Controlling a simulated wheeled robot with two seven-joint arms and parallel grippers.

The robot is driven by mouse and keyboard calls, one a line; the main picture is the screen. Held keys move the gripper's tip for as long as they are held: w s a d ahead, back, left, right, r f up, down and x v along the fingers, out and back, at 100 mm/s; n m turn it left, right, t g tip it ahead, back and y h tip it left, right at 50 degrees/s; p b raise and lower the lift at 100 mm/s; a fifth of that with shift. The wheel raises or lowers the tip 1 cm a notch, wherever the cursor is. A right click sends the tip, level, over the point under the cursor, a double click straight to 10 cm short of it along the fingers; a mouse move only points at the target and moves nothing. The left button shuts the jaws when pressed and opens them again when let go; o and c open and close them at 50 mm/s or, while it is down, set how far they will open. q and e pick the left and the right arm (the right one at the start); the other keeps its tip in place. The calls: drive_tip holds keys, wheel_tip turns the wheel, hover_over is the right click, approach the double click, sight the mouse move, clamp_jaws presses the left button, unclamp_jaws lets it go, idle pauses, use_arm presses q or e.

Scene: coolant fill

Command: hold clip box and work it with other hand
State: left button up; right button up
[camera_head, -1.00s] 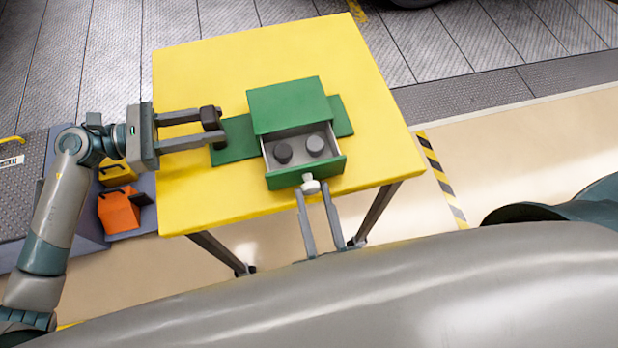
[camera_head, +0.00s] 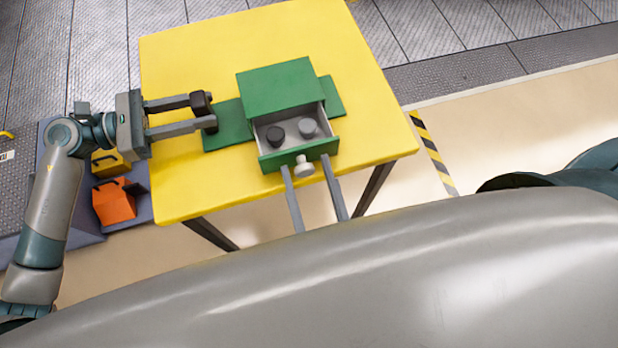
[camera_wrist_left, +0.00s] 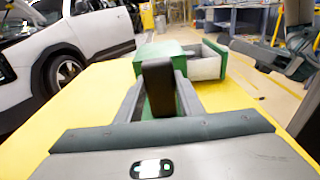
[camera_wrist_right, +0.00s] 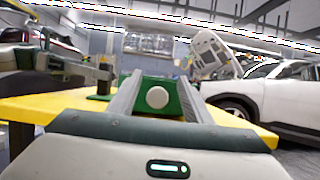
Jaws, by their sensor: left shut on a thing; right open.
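The green clip box (camera_head: 281,84) sits on the yellow table with its drawer (camera_head: 296,154) pulled out toward me. My left gripper (camera_head: 206,112) is shut on the dark upright handle (camera_head: 201,103) at the left end of the box's green base plate (camera_head: 229,126). The handle also fills the middle of the left wrist view (camera_wrist_left: 158,85). My right gripper (camera_head: 307,170) is open, its fingers on either side of the white drawer knob (camera_head: 304,167). The right wrist view shows the knob (camera_wrist_right: 157,97) between the fingers.
The yellow table (camera_head: 190,60) is otherwise bare around the box. An orange case (camera_head: 114,205) and a yellow case (camera_head: 108,163) stand low beyond the table's left side. A white car (camera_wrist_left: 80,42) shows in the left wrist view.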

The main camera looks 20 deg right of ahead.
wheel_tip(320, 180, up, 7)
idle(0.4)
drive_tip(key=shift+r, duration=0.1)
idle(0.3)
use_arm(q)
drive_tip(key=o, duration=1)
drive_tip(key=shift+o, duration=0.2)
drive_tip(key=shift+a, duration=0.15)
drive_tip(key=a, duration=0.7)
drive_tip(key=a+r, duration=0.1)
drive_tip(key=a, duration=0.3)
drive_tip(key=shift+a+r, duration=0.1)
drive_tip(key=shift+a, duration=0.25)
